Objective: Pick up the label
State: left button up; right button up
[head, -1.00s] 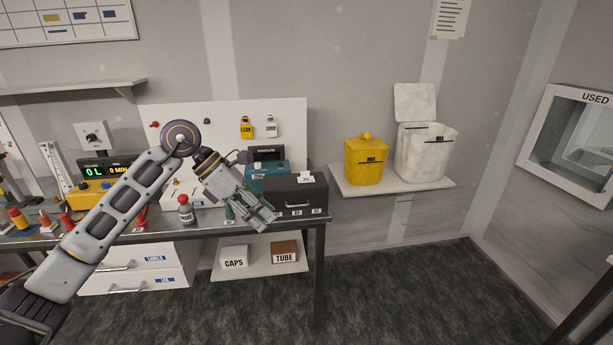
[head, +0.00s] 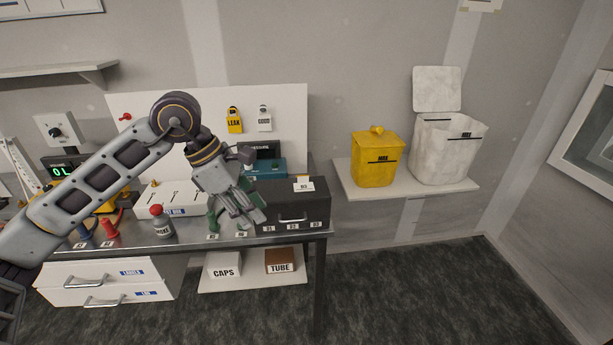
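A small white label (head: 303,185), with what looks like B3 printed on it, sits on top of the black case (head: 318,200) at the right end of the bench. My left gripper (head: 247,212) hangs over the bench just left of the case, apart from the label. Its fingers point down and to the right, and I see nothing held in them. From this angle I cannot tell how far apart the fingertips are. My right gripper is not in view.
A teal device (head: 266,168) stands behind the case. A red-capped bottle (head: 161,222) and a green item (head: 212,222) stand left of the gripper. A yellow bin (head: 377,160) and a white bin (head: 445,152) stand on the wall shelf (head: 410,193) to the right.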

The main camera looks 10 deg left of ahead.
aim_at(304, 185)
jog(key=i, duration=1.1)
